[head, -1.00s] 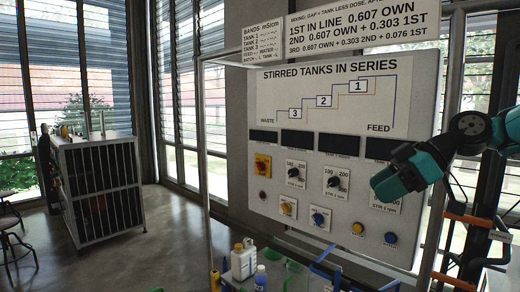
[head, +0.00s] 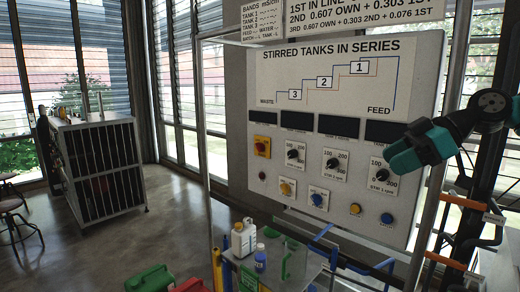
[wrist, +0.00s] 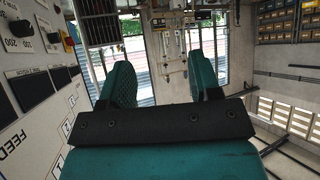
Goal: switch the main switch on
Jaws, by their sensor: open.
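The likely main switch, a red rotary knob on a yellow plate (head: 262,147), is at the left of the upright panel headed "STIRRED TANKS IN SERIES" (head: 325,65), below the leftmost display. Its on or off position is too small to tell. It also shows near the upper left of the wrist view (wrist: 69,42). My gripper (head: 393,158) is in front of the panel's right side, near the right-hand black dial, well to the right of the switch. Its teal fingers (wrist: 162,78) are apart with nothing between them.
Dark displays (head: 340,125), black dials (head: 333,163) and coloured buttons (head: 387,218) lie between gripper and switch. An orange-and-black rack (head: 455,225) is at right.

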